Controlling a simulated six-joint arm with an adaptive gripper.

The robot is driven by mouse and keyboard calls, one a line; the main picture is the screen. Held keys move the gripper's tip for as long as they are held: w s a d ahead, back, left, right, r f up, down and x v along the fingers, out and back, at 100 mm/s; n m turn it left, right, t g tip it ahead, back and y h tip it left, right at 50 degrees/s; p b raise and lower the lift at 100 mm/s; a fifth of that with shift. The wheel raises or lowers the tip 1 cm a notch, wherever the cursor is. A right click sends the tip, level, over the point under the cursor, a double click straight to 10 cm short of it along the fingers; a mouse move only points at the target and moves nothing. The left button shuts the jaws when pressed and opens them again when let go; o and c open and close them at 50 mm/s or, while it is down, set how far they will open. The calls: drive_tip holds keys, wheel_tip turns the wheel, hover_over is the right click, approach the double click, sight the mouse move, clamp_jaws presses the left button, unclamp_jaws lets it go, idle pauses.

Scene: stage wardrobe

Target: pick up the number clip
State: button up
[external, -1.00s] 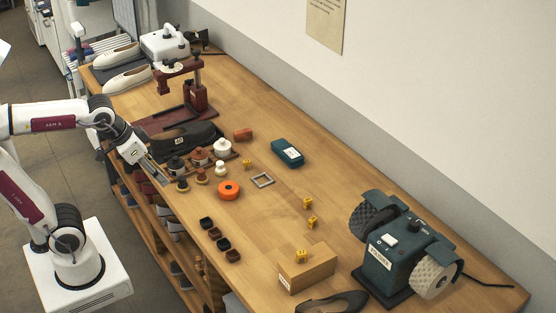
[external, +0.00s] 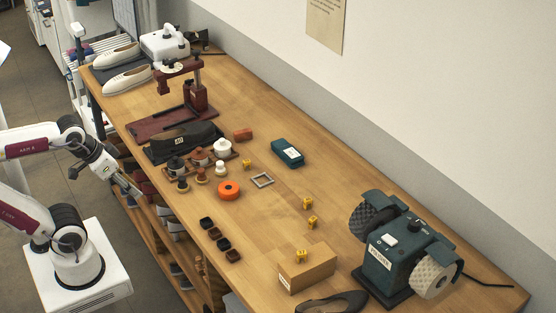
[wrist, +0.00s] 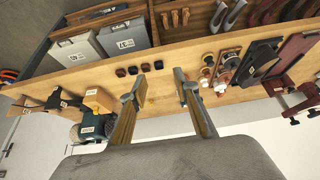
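Several small yellow clips sit on the bench: one (external: 247,164) near the jars, two (external: 307,203) (external: 312,222) in the middle right, and one on a wooden block (external: 301,256). I cannot read any numbers on them, so I cannot tell which is the number clip. My gripper (external: 134,192) is off the bench's front edge, left of the jars, touching nothing I can see. In the wrist view its two fingers (wrist: 156,95) are spread apart with nothing held between them. A small yellow spot shows past the left finger there.
A green grinder (external: 392,262) stands at the right.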

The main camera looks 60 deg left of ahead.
drive_tip(key=shift+w, duration=0.1)
drive_tip(key=w+n+t+h, duration=0.1)
drive_tip(key=w+n+h, duration=0.3)
drive_tip(key=w+n, duration=1.65)
drive_tip(key=w+a+f+n, duration=0.4)
drive_tip(key=w+a+f, duration=0.1)
drive_tip(key=w, duration=0.2)
drive_tip(key=w+a+f+n+t+y, duration=0.1)
drive_tip(key=w+a+f+n, duration=0.3)
drive_tip(key=w+a+f, duration=0.1)
drive_tip(key=w+a+f+n+t, duration=0.1)
drive_tip(key=w+a+f+n, duration=0.4)
drive_tip(key=w, duration=0.4)
drive_tip(key=shift+a+f+y, duration=0.2)
drive_tip(key=shift+a+f, duration=0.1)
drive_tip(key=shift+a, duration=0.25)
drive_tip(key=shift+a+f+y, duration=0.2)
drive_tip(key=shift+a+f, duration=0.05)
drive_tip(key=shift+a, duration=0.25)
drive_tip(key=shift+x, duration=1.3)
